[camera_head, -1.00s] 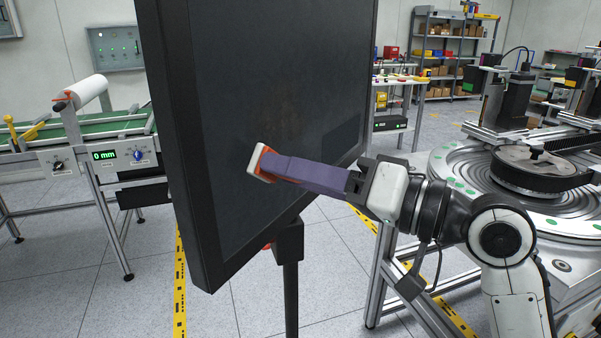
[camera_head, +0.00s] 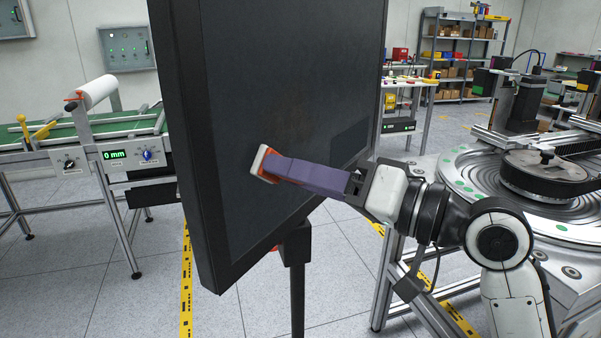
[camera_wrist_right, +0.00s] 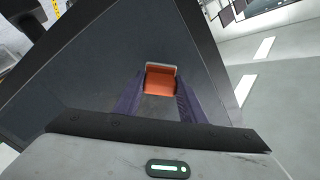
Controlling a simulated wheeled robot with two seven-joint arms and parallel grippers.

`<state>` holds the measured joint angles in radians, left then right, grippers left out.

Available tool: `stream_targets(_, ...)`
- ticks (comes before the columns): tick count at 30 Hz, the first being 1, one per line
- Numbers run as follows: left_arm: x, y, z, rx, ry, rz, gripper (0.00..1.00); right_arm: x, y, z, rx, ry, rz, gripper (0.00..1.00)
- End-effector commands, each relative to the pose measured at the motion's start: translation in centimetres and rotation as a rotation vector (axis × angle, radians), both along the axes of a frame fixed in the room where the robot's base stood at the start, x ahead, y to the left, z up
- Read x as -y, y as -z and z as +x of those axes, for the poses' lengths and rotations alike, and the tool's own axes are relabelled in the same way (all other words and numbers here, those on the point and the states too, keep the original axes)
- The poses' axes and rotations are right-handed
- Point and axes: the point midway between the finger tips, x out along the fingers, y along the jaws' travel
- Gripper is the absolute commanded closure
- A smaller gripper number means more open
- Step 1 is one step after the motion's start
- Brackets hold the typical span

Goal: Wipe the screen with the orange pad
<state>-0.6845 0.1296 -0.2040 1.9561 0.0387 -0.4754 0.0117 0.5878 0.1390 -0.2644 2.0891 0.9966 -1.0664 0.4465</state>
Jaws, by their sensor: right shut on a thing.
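The screen (camera_head: 255,75) is a large dark panel with a thick black frame, upright on a dark post (camera_head: 297,285). A faint brownish smudge shows on its middle. My right gripper (camera_head: 282,168) has long purple fingers and is shut on the orange pad (camera_head: 269,164), which has a whitish face. The pad is at the middle-lower part of the screen; I cannot tell whether it touches. In the right wrist view the pad (camera_wrist_right: 160,80) sits between the purple fingers (camera_wrist_right: 158,100), with the dark screen behind it. My left gripper is not in view.
A round machine table (camera_head: 540,190) stands close behind my right arm. A green conveyor (camera_head: 80,130) with a white roll is to the left of the screen. Shelves (camera_head: 460,55) and a workbench (camera_head: 408,85) stand at the back. Floor is open below the screen.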

Motion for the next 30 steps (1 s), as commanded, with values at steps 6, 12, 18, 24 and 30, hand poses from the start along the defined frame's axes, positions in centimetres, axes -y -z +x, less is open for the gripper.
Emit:
stream_targets(6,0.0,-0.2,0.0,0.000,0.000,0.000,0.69,-0.4,-0.1,0.2,0.001,0.000,0.001,0.81)
stream_targets(12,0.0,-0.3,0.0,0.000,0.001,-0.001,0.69,-0.7,-0.1,0.4,0.001,0.001,0.000,0.81)
stream_targets(18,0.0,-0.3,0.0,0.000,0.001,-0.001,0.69,-0.3,0.0,1.1,0.001,0.002,-0.002,0.81)
stream_targets(24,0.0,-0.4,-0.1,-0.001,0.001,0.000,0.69,0.8,0.0,2.5,0.002,0.001,-0.001,0.81)
stream_targets(30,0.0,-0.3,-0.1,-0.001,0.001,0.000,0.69,1.3,0.0,3.3,0.002,0.001,-0.001,0.81)
